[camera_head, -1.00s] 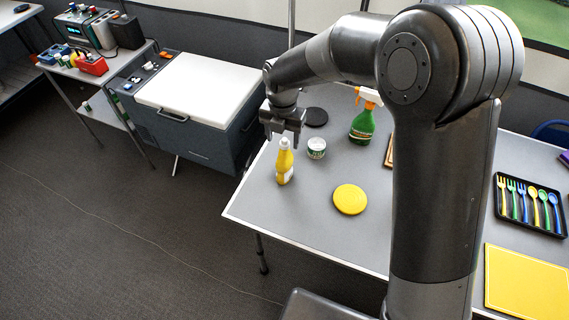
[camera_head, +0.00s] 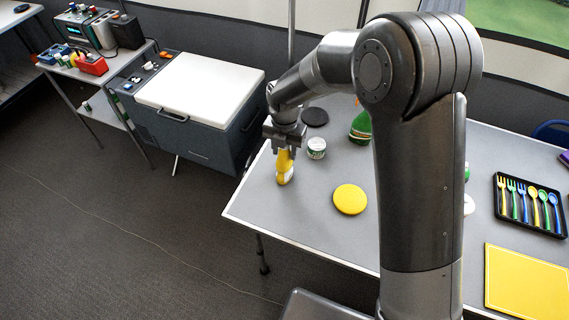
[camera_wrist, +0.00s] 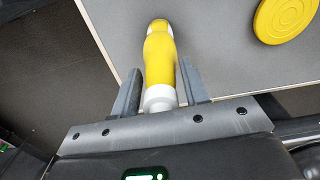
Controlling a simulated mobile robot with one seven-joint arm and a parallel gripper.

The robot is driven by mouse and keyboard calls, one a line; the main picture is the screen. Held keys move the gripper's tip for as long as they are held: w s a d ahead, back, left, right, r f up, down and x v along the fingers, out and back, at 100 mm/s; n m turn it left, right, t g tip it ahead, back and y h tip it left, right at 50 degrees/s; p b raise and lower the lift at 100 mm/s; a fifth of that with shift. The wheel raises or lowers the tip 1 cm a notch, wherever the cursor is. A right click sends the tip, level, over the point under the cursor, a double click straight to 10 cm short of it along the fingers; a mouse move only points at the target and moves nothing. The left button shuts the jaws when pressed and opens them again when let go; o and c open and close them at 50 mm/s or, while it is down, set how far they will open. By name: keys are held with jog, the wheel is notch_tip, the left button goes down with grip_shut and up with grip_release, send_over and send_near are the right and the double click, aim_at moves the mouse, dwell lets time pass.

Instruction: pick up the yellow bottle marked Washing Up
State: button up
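The yellow bottle (camera_head: 285,173) stands upright near the left corner of the grey table (camera_head: 318,212). My gripper (camera_head: 286,150) is lowered over its upper part from above. In the wrist view the yellow bottle (camera_wrist: 159,60) lies between the two fingers of my gripper (camera_wrist: 160,85). The fingers are apart, with a visible gap on either side of the bottle. The label is not readable in either view, and the bottle's top is hidden by my gripper in the head view.
A small white-green tub (camera_head: 316,148) stands just right of the bottle, with a black disc (camera_head: 315,117) behind. A yellow disc (camera_head: 350,199) lies to the front right. A green spray bottle (camera_head: 361,128) is partly hidden by my arm. A cutlery tray (camera_head: 530,229) is far right.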

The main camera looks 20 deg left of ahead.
grip_shut()
dwell(0.5)
